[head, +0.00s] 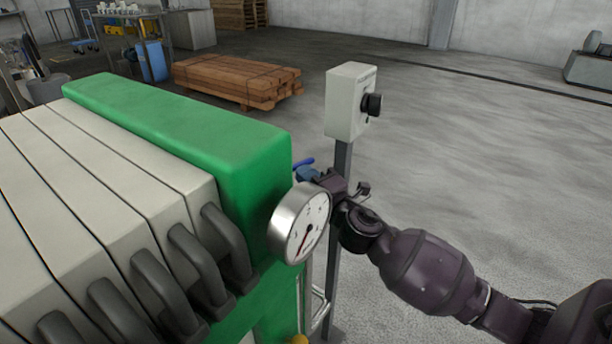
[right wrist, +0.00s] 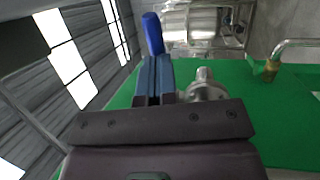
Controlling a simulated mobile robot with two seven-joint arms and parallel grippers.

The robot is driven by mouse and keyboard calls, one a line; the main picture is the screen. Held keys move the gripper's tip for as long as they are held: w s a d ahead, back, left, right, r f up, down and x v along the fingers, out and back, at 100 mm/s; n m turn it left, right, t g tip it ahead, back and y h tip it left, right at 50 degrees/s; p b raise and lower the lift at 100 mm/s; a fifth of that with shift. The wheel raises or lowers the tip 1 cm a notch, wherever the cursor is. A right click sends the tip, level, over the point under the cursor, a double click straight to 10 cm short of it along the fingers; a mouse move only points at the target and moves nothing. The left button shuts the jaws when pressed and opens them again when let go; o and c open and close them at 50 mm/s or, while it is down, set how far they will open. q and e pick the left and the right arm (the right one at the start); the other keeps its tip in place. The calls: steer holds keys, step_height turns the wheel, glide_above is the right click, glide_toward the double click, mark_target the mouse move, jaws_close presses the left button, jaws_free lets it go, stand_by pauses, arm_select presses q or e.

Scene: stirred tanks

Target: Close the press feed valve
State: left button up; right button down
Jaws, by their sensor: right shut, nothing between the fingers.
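The feed valve's blue lever (head: 303,163) shows just past my right gripper (head: 306,175), at the right end of the green press block (head: 185,130). In the right wrist view the blue lever (right wrist: 152,33) sticks up beyond the fingertips of my right gripper (right wrist: 153,62). The fingers are shut with nothing between them. They are close to the lever; I cannot tell whether they touch it. A metal valve body (right wrist: 206,86) sits right of the fingers, partly hidden by the gripper. My left gripper is not in view.
A round pressure gauge (head: 302,222) is in front of my right gripper in the head view. A grey control box (head: 347,100) with a black knob stands on a post behind it. Pale press plates (head: 75,190) with dark handles fill the left. Floor on the right is clear.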

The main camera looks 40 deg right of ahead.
steer(key=shift+w+d+n+y, duration=0.2)
steer(key=shift+w+n+y, duration=0.6)
steer(key=shift+y, duration=0.4)
steer(key=shift+f, duration=0.1)
